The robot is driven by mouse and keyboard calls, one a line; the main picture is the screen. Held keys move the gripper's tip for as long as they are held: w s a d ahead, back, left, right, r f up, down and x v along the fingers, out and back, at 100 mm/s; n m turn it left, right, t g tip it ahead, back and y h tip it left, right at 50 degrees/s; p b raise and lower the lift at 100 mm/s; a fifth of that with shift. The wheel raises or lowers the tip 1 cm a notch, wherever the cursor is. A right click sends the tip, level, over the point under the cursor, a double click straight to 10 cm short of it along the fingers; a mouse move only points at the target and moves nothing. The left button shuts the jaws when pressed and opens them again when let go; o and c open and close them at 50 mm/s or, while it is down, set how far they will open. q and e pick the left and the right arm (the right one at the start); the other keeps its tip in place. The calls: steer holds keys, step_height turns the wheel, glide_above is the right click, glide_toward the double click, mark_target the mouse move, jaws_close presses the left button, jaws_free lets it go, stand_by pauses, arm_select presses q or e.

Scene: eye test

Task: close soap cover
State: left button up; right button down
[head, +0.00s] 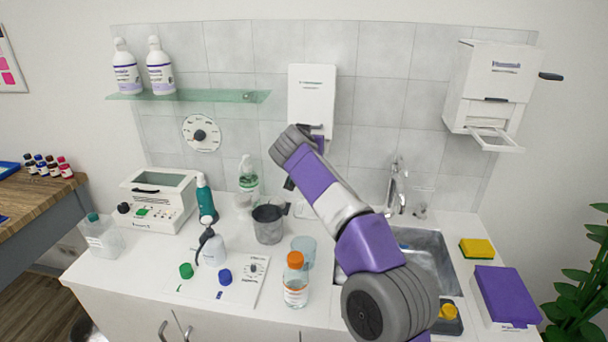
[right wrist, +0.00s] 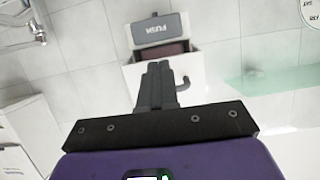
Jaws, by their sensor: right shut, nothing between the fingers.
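The soap dispenser (head: 312,92) is a white box on the tiled wall, at the top middle of the head view. In the right wrist view the dispenser (right wrist: 206,72) appears upside down, with a grey PUSH panel (right wrist: 155,30) and a dark reddish area beside it. I cannot tell how far its cover stands open. My right gripper (right wrist: 157,68) is shut and empty, its fingertips in front of the dispenser; whether they touch it is unclear. In the head view my right arm hides the dispenser's lower part. My left gripper is not in view.
A glass shelf (head: 190,96) with two bottles is at left. A paper dispenser (head: 493,88) hangs at right. Below are a dark beaker (head: 268,225), an orange-capped bottle (head: 295,283), a tap (head: 396,185) and a sink. Bare tiles lie right of the soap dispenser.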

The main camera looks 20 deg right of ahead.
steer(key=s+a+f+b, duration=0.2)
steer(key=s+a+f, duration=0.25)
steer(key=s, duration=0.35)
steer(key=w+a+r+n+t+y+p, duration=0.1)
steer(key=a+n+y+p, duration=0.2)
steer(key=a+y+p, duration=0.45)
steer(key=w+a+r+n+y+p, duration=0.2)
steer(key=a+n+y+p, duration=0.15)
steer(key=a+p, duration=0.65)
steer(key=s+d+r+m+t+h+p, duration=0.1)
steer(key=s+d+r+m+h+p, duration=0.25)
steer(key=d+h+p, duration=0.35)
steer(key=s+d+r+m+t+h+p, duration=0.2)
steer(key=d+r+m+h+p, duration=0.25)
steer(key=d, duration=0.45)
steer(key=w+d+f+n+h+p, duration=0.1)
steer(key=w+d+f+p, duration=0.1)
steer(key=w+d, duration=0.4)
steer(key=shift+w+d+f+h, duration=0.2)
steer(key=shift+w+f+h, duration=0.25)
steer(key=shift+w, duration=2.15)
